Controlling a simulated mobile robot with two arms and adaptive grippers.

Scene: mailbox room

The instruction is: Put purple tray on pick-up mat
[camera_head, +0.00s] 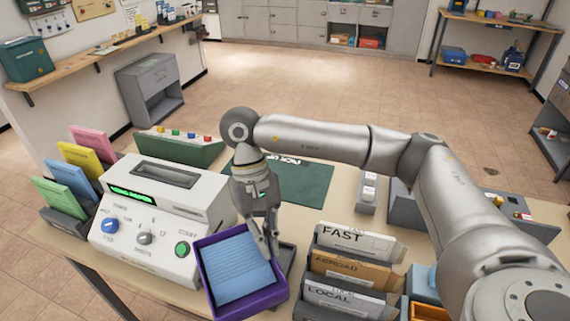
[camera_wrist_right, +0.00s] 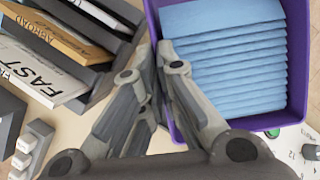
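The purple tray (camera_head: 252,303) is at the front of the table, before the white machine, and holds a stack of blue envelopes (camera_head: 240,268). In the right wrist view the tray (camera_wrist_right: 298,85) fills the upper right. My right gripper (camera_head: 271,248) is at the tray's right wall, with its fingertips (camera_wrist_right: 157,55) close together on either side of that wall, shut on it. Whether the tray touches the table is unclear. A dark green mat (camera_head: 312,188) with white lettering, likely the pick-up mat, lies behind, partly hidden by my right arm. My left gripper is out of view.
The white machine (camera_head: 150,215) with knobs stands left of the tray. A sorter with FAST (camera_head: 350,238), ABROAD and LOCAL mail stands to the right. A green box with coloured buttons (camera_head: 178,147) is behind the machine. Coloured folders (camera_head: 80,170) stand at far left.

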